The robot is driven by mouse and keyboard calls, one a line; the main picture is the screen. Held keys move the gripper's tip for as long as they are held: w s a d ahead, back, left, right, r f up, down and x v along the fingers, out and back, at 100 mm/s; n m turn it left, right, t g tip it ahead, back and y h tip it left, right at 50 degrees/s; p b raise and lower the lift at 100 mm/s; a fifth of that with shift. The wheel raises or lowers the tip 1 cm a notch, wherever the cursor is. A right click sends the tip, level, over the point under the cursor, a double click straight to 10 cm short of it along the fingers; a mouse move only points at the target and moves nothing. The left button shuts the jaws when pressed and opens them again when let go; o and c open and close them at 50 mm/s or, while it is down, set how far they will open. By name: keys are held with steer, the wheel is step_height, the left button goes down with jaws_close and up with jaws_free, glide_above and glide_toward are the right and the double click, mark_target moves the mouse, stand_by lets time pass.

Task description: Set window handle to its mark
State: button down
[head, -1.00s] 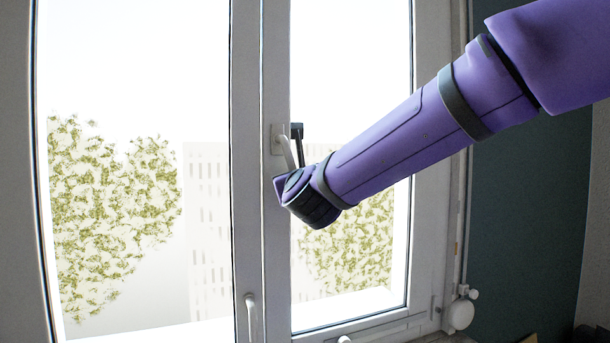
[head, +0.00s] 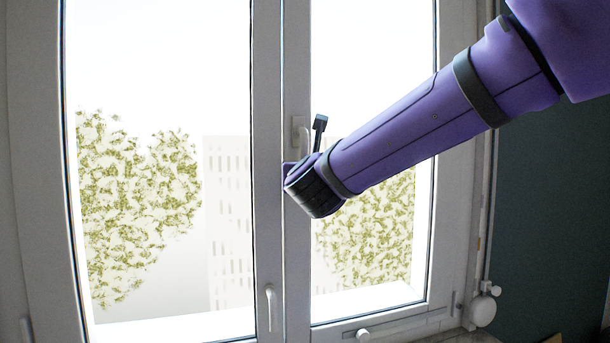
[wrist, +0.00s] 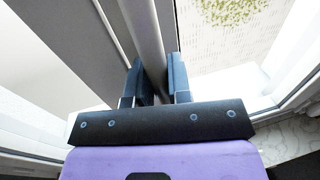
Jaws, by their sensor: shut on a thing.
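The window handle is light grey, on a small base plate (head: 298,128) on the middle window frame. In the head view its lever (head: 304,147) hangs down almost upright, its lower end hidden behind my wrist. In the wrist view the lever (wrist: 146,35) runs down between the two dark fingers of my gripper (wrist: 156,84), which is shut on it. In the head view my purple and black wrist hides most of the grip. I cannot make out a mark for the handle in either view.
A second pale handle (head: 271,307) sits lower, on the left sash. A small white knob (head: 363,335) is on the bottom frame. A radiator valve (head: 482,310) and a dark teal wall (head: 545,200) are at the right.

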steer(key=c, duration=1.1)
jaws_free()
steer(key=s, duration=1)
steer(key=shift+s+d, duration=0.4)
